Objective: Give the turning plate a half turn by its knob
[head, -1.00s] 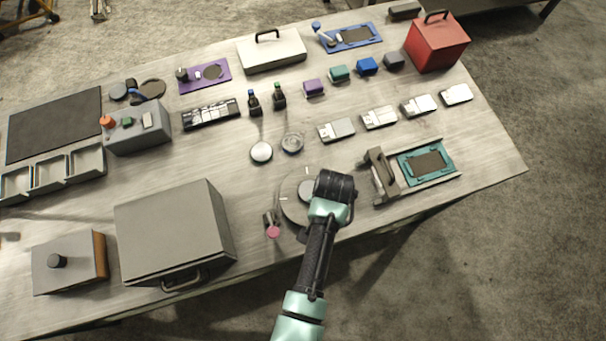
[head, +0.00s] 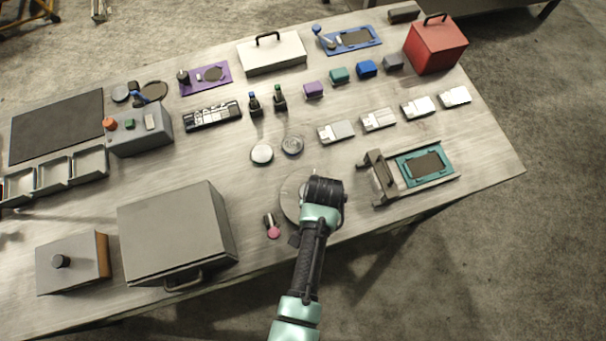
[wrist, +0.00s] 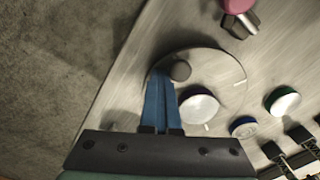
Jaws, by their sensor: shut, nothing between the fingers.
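The turning plate (wrist: 222,72) is a round grey disc with pale tick marks near its rim. It lies flat near the table's front edge and shows partly in the head view (head: 290,197). A dark round knob (wrist: 180,70) stands near its rim. In the head view my wrist hides the knob and much of the plate.
A pink-topped piece (head: 272,231) stands left of the plate. A large grey box (head: 175,235) is further left. A frame with a teal panel (head: 425,165) lies to the right. Two small round pieces (head: 262,154) (head: 292,145) sit behind the plate.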

